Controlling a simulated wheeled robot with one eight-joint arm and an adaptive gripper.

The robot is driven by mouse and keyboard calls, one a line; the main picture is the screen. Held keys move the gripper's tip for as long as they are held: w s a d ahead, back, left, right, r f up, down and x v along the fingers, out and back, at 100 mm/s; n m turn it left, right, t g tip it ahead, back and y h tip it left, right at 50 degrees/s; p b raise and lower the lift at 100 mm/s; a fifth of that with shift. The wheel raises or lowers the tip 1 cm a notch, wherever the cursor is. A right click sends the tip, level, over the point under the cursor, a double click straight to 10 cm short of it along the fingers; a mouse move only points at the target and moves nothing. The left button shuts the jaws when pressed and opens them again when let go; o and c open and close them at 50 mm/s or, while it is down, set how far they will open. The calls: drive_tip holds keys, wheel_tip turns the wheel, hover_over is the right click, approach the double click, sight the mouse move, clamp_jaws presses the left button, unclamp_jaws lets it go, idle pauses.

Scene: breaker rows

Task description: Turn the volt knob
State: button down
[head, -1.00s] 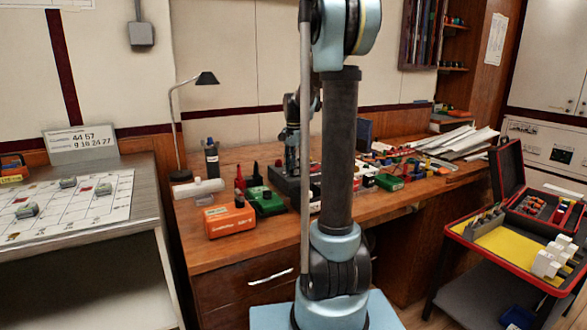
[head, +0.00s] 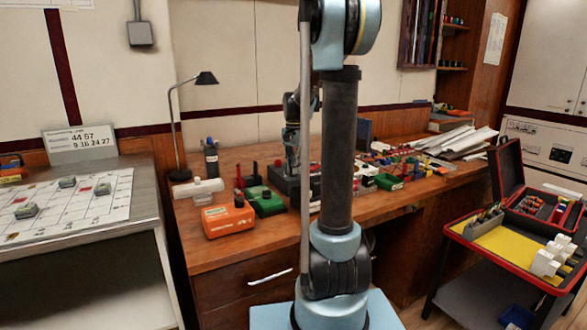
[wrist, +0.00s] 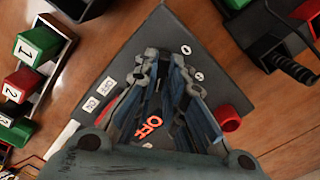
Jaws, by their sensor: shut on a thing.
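A dark box with a flat panel (wrist: 205,35) lies under my gripper (wrist: 167,72) in the wrist view. A red round part (wrist: 229,118) stands at the panel's right edge, beside the right finger. In the head view the dark box (head: 283,182) sits on the wooden desk, with my gripper above it, small and partly behind my arm.
Numbered green and red blocks (wrist: 25,85) stand left of the panel, and a black device with a cable (wrist: 268,30) is at the right. In the head view an orange box (head: 228,219) and green box (head: 263,201) sit left on the desk (head: 225,258); clutter lies right.

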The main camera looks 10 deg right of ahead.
drive_tip(key=n, duration=0.6)
drive_tip(key=shift+w+n, duration=0.1)
drive_tip(key=shift+n, duration=0.2)
idle(0.5)
drive_tip(key=c, duration=1.7)
unclamp_jaws()
drive_tip(key=shift+o, duration=0.2)
drive_tip(key=shift+r, duration=0.15)
wheel_tip(320, 180, up, 12)
drive_tip(key=shift+f, duration=0.2)
